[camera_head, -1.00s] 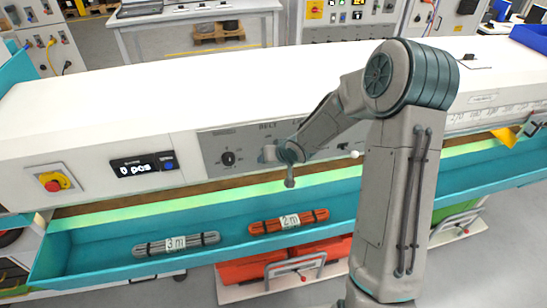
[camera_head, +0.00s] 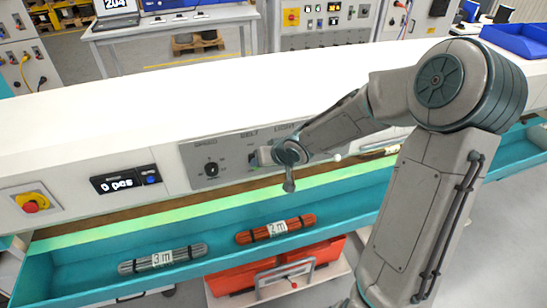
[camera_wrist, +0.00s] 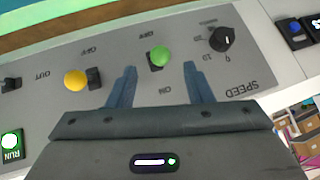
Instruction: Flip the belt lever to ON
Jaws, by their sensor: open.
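The belt lever (camera_wrist: 160,56) has a green ball and sits between upside-down OFF and ON labels in the wrist view. Its ball is on the OFF side. The lever is hidden behind my gripper in the head view, below the BELT label on the grey control panel (camera_head: 196,150). My gripper (camera_wrist: 159,71) is open and empty, with one blue finger on each side of the lever in the picture. I cannot tell whether they touch it. The gripper (camera_head: 256,158) is in front of the panel in the head view.
The speed knob (camera_wrist: 222,39) and a yellow-ball lever (camera_wrist: 75,80) flank the belt lever. A red stop button (camera_head: 30,207) and a "0 pcs" display (camera_head: 117,184) are left of the panel. Below, a teal trough (camera_head: 75,269) holds grey (camera_head: 162,260) and orange (camera_head: 276,229) cable bundles.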

